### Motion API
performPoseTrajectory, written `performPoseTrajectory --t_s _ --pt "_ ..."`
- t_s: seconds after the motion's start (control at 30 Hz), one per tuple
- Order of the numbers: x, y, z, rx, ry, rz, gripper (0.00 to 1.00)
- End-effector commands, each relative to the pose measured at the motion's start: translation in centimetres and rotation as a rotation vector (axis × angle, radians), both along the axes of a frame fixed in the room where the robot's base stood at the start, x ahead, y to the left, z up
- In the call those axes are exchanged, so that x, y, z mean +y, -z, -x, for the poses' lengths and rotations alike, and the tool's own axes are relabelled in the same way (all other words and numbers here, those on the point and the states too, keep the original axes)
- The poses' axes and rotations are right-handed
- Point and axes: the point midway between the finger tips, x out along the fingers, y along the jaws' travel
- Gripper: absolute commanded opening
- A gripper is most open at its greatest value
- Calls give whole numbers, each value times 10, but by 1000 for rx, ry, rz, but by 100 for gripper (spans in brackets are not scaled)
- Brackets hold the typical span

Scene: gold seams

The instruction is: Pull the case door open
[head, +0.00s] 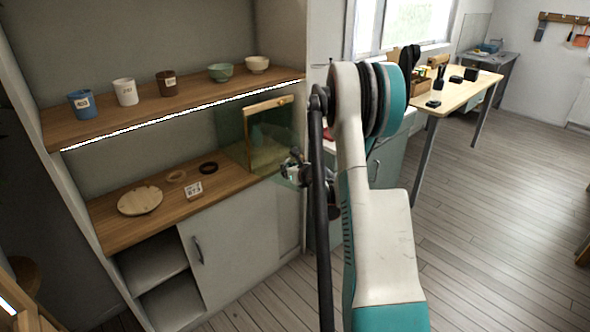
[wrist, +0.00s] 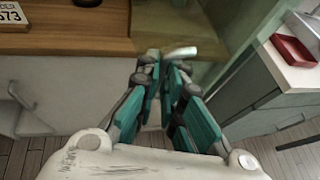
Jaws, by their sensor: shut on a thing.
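The glass case (head: 232,128) stands at the right end of the wooden counter, under the upper shelf. A wood-framed part (head: 270,104) and greenish glass show; I cannot tell how far its door stands open. My gripper (head: 293,168) is at the case's lower right, partly hidden behind my arm. In the wrist view my gripper (wrist: 162,66) has its fingers close together at the counter's right end. A pale handle-like bar (wrist: 180,52) sits at the fingertips, and the fingers are shut on it. The fingers partly cover the contact.
Cups and bowls stand on the upper shelf (head: 190,95). A cabinet with a red tray (wrist: 292,50) stands to the right. Floor (head: 480,220) is clear at right.

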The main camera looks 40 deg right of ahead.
Motion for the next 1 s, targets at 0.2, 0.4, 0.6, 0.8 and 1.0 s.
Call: performPoseTrajectory --t_s 0.2,0.4,0.6,0.8,1.0 --pt "21 -11 -15 -20 46 -7 0" --pt "25 -11 -15 -21 70 -8 0" --pt "25 -11 -15 -20 75 -6 0" --pt "25 -10 -16 -20 75 -5 0" --pt "25 -10 -16 -20 75 -5 28"
